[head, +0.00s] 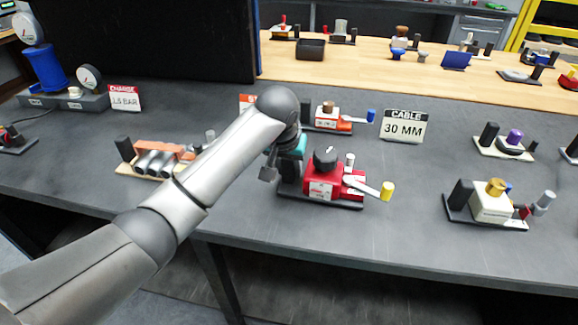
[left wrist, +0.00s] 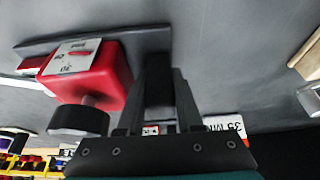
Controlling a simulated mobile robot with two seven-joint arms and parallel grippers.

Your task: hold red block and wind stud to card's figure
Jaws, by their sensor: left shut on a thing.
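The red block (head: 325,184) sits on a dark base plate on the grey bench. It carries a black knob (head: 326,158), a pale stud (head: 350,160) and a white lever with a yellow grip (head: 387,190). My left gripper (head: 283,168) is at its left end. In the left wrist view my left gripper (left wrist: 158,100) is shut on a dark post (left wrist: 155,72) beside the red block (left wrist: 110,80). A white scale plate (left wrist: 70,58) with a red mark shows on the block, its figures hard to read. The card (head: 404,127) reads CABLE 30 MM. My right gripper is not in view.
A similar unit with a blue grip (head: 326,118) stands just behind. A white unit with a gold knob (head: 492,200) stands right, an orange unit (head: 160,158) left. A gauge stand and CHARGE card (head: 124,98) stand at far left. Bench is clear between the red and white units.

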